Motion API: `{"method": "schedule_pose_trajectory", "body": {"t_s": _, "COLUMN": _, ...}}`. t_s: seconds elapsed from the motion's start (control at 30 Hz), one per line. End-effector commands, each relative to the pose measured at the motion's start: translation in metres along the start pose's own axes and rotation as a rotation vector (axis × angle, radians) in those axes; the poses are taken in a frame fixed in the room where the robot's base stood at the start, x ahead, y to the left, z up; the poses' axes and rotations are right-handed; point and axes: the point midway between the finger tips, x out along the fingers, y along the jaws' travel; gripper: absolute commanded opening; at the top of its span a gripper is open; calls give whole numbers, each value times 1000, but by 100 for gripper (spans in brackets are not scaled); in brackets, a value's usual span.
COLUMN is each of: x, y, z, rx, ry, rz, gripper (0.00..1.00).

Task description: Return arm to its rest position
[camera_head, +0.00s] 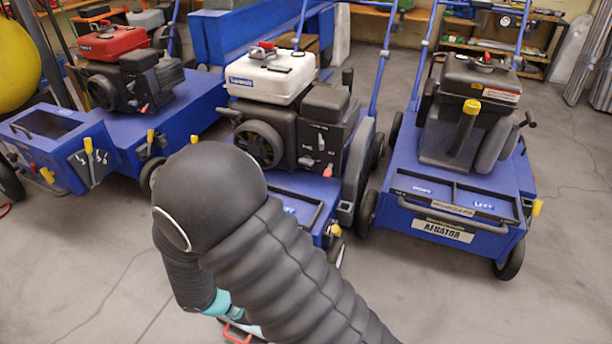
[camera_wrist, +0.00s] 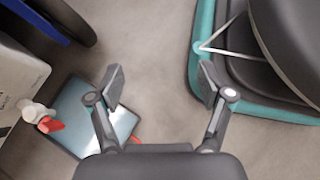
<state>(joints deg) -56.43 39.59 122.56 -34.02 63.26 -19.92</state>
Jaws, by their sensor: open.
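In the wrist view my gripper (camera_wrist: 160,88) is open, with its two fingers apart and nothing between them. It hangs above the grey concrete floor (camera_wrist: 160,60). In the head view my dark ribbed arm is bent in the lower middle, in front of the middle aerator (camera_head: 290,120). The gripper itself is hidden behind the arm there. The middle aerator has a white tank and a black engine on a blue deck.
A red-topped machine (camera_head: 115,75) stands left and a black-topped aerator (camera_head: 450,190) right. A flat pale-topped panel (camera_wrist: 85,110) and a white object with a red part (camera_wrist: 45,122) lie left of my gripper. Bare floor shows at the lower left.

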Motion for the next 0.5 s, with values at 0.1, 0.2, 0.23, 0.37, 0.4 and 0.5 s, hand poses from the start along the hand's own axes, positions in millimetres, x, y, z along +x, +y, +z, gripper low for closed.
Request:
{"method": "schedule_pose_trajectory", "body": {"t_s": 0.1, "x": -16, "y": -5, "z": 34, "rx": 194, "ry": 115, "rz": -68, "gripper": 79}}
{"method": "schedule_pose_trajectory", "body": {"t_s": 0.2, "x": -27, "y": -10, "z": 59, "rx": 348, "ry": 203, "rz": -126, "gripper": 79}}
{"method": "schedule_pose_trajectory", "body": {"t_s": 0.23, "x": -30, "y": -11, "z": 67, "rx": 394, "ry": 229, "rz": -142, "gripper": 79}}
{"method": "schedule_pose_trajectory", "body": {"t_s": 0.37, "x": -44, "y": -17, "z": 100, "rx": 586, "ry": 338, "rz": -214, "gripper": 79}}
{"method": "schedule_pose_trajectory", "body": {"t_s": 0.4, "x": -48, "y": -19, "z": 110, "rx": 642, "ry": 370, "rz": -234, "gripper": 79}}
{"method": "schedule_pose_trajectory", "body": {"t_s": 0.5, "x": -57, "y": -24, "z": 135, "rx": 780, "ry": 449, "rz": -284, "gripper": 79}}
